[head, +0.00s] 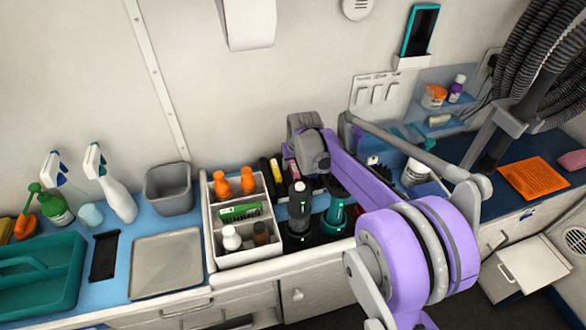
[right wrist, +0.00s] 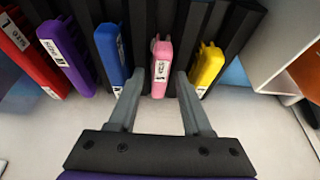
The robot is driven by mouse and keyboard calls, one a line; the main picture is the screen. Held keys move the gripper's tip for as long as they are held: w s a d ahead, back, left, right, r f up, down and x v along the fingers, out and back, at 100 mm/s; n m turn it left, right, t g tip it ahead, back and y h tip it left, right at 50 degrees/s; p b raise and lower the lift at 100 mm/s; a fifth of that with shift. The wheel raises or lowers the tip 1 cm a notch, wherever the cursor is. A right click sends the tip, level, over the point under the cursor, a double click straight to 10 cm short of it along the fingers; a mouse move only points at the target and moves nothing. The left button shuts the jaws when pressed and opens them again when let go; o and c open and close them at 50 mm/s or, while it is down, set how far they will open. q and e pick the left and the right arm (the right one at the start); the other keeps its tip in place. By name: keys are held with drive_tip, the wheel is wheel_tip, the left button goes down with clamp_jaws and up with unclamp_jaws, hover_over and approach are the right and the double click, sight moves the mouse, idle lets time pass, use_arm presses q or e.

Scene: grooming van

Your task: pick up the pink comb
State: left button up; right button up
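The pink comb (right wrist: 160,62) stands upright in a slot of a black rack, between a blue and a yellow one, with a label on its face. My right gripper (right wrist: 160,80) is open, its two fingers one on each side of the pink comb's near end; I cannot tell whether they touch it. In the head view a bit of pink (head: 292,168) shows beside my right wrist (head: 308,143), whose fingers are hidden there. My left gripper is not in view.
Blue (right wrist: 110,55), yellow (right wrist: 206,68), purple (right wrist: 66,55) and red (right wrist: 30,55) pieces stand in the same rack. A white caddy with bottles (head: 240,258) is left of the rack. Dark and teal clippers (head: 335,215) stand in front of it.

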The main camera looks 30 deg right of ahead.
sight(294, 165)
clamp_jaws()
drive_tip(key=shift+r, duration=0.15)
wheel_tip(294, 165, up, 10)
drive_tip(key=shift+p, duration=0.4)
